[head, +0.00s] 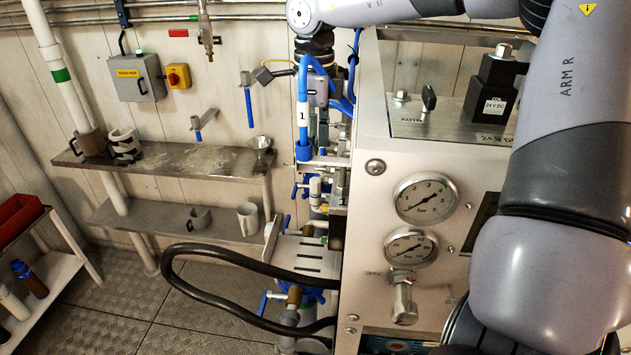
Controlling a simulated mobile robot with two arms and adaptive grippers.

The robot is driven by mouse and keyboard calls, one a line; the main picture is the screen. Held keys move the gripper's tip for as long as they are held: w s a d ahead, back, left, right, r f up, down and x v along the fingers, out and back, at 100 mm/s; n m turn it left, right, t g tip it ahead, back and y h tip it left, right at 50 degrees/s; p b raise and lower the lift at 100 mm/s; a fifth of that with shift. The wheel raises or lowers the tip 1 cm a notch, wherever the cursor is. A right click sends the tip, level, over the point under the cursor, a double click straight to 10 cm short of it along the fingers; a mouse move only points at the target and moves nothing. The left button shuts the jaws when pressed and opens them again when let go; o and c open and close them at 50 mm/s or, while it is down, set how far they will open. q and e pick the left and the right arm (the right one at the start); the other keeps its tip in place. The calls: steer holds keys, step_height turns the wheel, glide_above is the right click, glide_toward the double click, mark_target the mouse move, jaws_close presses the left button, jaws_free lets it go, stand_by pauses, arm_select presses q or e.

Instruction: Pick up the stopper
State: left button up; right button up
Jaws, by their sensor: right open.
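I cannot make out the stopper with certainty in the head view. My right gripper (319,95) hangs from the wrist at the top centre, pointing down beside the left side of the machine cabinet. It is open. Its fingertips are hard to separate from the blue hoses and fittings around them, and I see nothing held between them. A blue hose with a white tag "1" (303,115) passes right in front of it. My left gripper is not in view.
The machine cabinet (375,260) with two gauges fills the centre right. A black hose (215,255) loops out low to its left. A wall shelf (190,160) holds mugs and a funnel (260,142). A red bin (18,217) stands far left. Floor between is clear.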

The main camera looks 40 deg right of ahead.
mark_target(314, 179)
step_height(314, 179, down, 3)
steer(key=shift+w+d+f+p, duration=0.1)
steer(key=shift+p, duration=0.25)
step_height(314, 179, down, 4)
steer(key=p, duration=0.3)
steer(key=shift+f, duration=0.7)
steer(key=shift+c, duration=0.2)
steer(key=shift+r, duration=0.1)
steer(key=shift+c, duration=0.7)
steer(key=c, duration=0.7)
